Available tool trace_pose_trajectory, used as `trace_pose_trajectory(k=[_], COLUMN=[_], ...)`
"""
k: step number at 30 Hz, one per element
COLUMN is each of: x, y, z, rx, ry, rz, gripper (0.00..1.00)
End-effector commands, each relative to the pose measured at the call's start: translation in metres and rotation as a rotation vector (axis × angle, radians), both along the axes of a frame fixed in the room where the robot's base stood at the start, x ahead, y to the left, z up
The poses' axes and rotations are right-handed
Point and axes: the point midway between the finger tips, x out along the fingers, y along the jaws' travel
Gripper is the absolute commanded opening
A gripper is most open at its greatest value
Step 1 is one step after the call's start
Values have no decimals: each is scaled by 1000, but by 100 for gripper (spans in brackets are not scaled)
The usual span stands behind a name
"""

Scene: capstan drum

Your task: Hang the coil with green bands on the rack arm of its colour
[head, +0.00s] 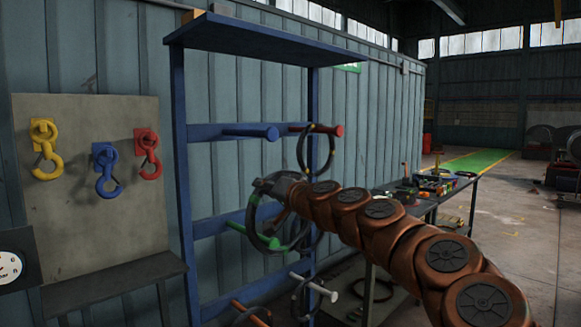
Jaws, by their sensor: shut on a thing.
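My gripper (267,186) is shut on the top of a dark coil (251,216) with green bands, which hangs upright below it in front of the blue rack. The green rack arm (236,227) sticks out at the rack's middle level. The coil's ring overlaps this arm in the picture, and green shows on both sides of the ring's lower part. I cannot tell for sure whether the arm passes through the ring. My fingertips are partly hidden against the dark coil.
The blue rack (180,150) also has a bare blue arm (250,132), a red arm (335,130) with a coil (302,150), a white arm (315,288) and an orange arm (239,306). Several other coils hang close by. A cluttered table (430,200) stands right.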

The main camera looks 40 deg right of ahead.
Motion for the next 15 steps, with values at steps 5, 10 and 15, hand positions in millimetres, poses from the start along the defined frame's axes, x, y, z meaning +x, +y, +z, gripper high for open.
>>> trace_pose_trajectory(k=[5,10,15], x=[31,59,85], y=[34,71,111], z=[-37,-71,-103], rx=[1,1,-1], ry=[1,0,1], rz=[4,4,8], gripper=[0,0,0])
